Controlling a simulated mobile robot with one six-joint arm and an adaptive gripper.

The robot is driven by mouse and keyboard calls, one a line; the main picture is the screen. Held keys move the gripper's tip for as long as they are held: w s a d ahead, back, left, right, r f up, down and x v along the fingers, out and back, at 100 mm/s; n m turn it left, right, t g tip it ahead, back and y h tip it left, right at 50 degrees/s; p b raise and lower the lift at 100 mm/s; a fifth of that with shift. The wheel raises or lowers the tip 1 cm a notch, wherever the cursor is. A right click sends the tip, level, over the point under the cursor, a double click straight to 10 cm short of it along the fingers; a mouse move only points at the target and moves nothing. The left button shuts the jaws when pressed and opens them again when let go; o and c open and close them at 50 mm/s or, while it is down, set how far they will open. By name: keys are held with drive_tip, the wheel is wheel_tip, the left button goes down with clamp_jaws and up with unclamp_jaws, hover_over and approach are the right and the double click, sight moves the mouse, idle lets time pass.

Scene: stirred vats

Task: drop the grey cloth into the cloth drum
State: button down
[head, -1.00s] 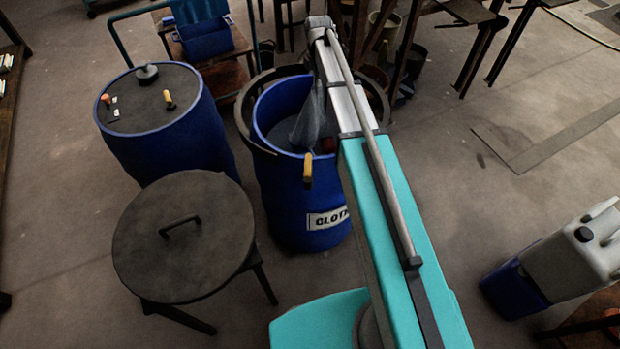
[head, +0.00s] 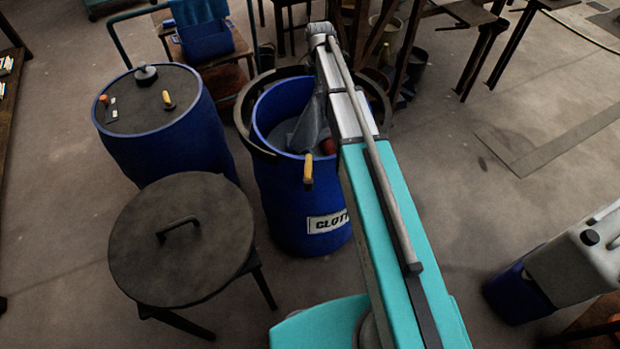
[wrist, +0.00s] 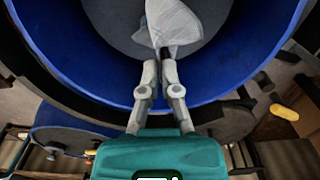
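The blue cloth drum (head: 285,200) stands open in mid-view with a white label, partly cut off by my arm. Its blue inner wall (wrist: 90,60) and grey inside fill the top of the wrist view. The grey cloth (head: 311,122) hangs bunched at its top and spreading below, over the drum's opening. In the wrist view the cloth (wrist: 174,25) looks pale and narrows to my fingertips. My gripper (wrist: 160,64) is shut on it, above the drum's mouth. In the head view my arm hides the gripper. Whether the cloth touches the drum's bottom I cannot tell.
A dark ring (head: 245,115) surrounds the drum's upper part, with a yellow handle (head: 308,168) at the front. A closed blue drum (head: 165,135) stands left. A round lid (head: 180,240) rests on a stand at front left. A pale jerrycan (head: 580,260) is at right.

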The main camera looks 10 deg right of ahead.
drive_tip(key=shift+f+b, duration=2.15)
drive_tip(key=shift+f, duration=0.25)
drive_tip(key=c, duration=0.8)
unclamp_jaws()
drive_tip(key=shift+o, duration=0.3)
drive_tip(key=o, duration=0.6)
drive_tip(key=shift+c, duration=0.2)
drive_tip(key=shift+o, duration=0.9)
